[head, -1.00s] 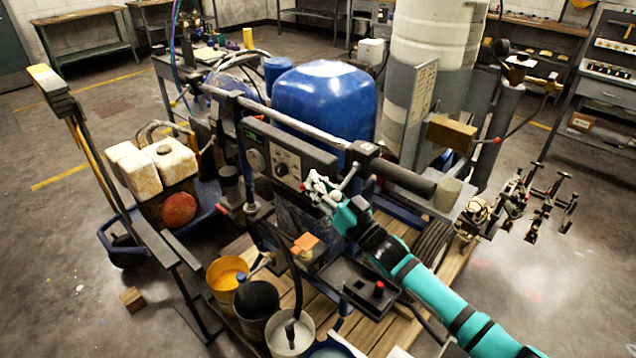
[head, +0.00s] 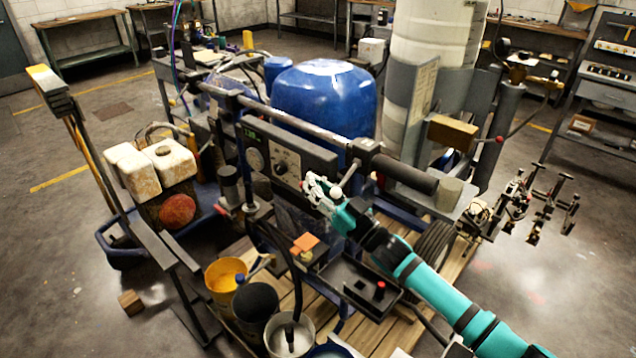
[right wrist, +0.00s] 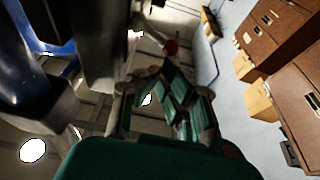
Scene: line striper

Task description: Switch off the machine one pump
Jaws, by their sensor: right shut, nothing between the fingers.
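The line striper machine stands in the middle of the head view, with a blue tank (head: 325,95) and a grey control panel (head: 290,150) on its bar. The panel carries a small display (head: 249,134) and a round dial (head: 281,169). I cannot tell which control is the pump switch. My right gripper (head: 309,183) is shut and empty, just right of the dial at the panel's lower right end. I cannot tell whether it touches the panel. My left gripper is not in view.
A white-knobbed lever (head: 336,192) stands close beside my right gripper. A black handle grip (head: 405,174) lies above my right arm. A tray with a red button (head: 380,286) and several paint buckets (head: 256,300) sit below.

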